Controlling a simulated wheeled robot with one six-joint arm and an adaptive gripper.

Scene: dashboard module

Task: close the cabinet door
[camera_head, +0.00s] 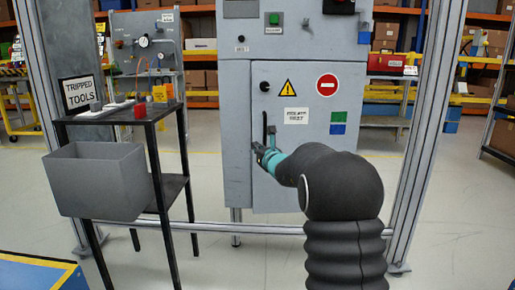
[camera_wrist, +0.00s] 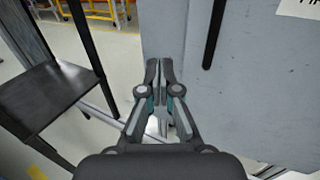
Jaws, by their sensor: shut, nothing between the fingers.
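The grey cabinet (camera_head: 235,130) stands in the middle of the head view. Its door (camera_head: 345,95) carries a yellow warning triangle, a red no-entry sign and green and blue labels. The door lies flush or nearly so; I cannot tell whether a small gap is left. A black vertical handle (camera_head: 265,126) is near its left edge, and it also shows in the wrist view (camera_wrist: 213,35). My gripper (camera_head: 260,150) is shut and empty, near the door's left edge below the handle. In the wrist view my fingertips (camera_wrist: 159,68) are together; contact with the door is unclear.
A black side table (camera_head: 160,110) with a grey bin (camera_head: 97,185) and a "tripped tools" sign (camera_head: 81,91) stands close on the left. Metal frame posts (camera_head: 428,130) flank the cabinet. A low rail (camera_head: 215,226) crosses in front. The floor between is clear.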

